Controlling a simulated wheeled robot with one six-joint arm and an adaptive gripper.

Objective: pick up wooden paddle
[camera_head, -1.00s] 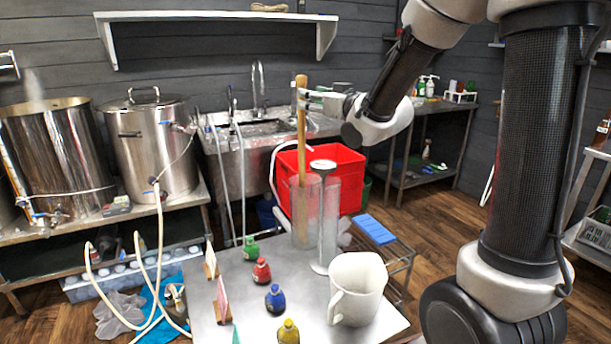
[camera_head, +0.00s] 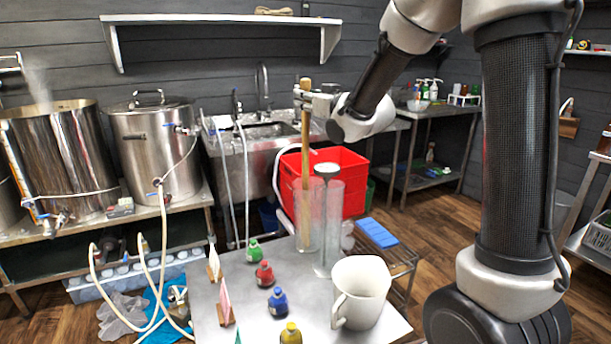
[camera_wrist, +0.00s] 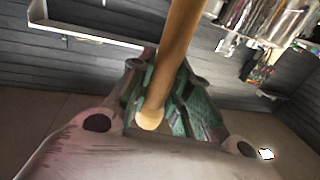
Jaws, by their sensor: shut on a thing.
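The wooden paddle (camera_head: 306,150) stands nearly upright in the head view, its lower part inside a clear cylinder (camera_head: 308,228) on the steel table. My gripper (camera_head: 304,95) is shut on the paddle's handle near its top end. In the wrist view the handle (camera_wrist: 178,45) runs between the green-padded fingers of my gripper (camera_wrist: 165,95), with its rounded pale end toward the camera. The paddle's lower end is blurred by the cylinder wall.
A red crate (camera_head: 345,165) and sink (camera_head: 262,140) are behind.

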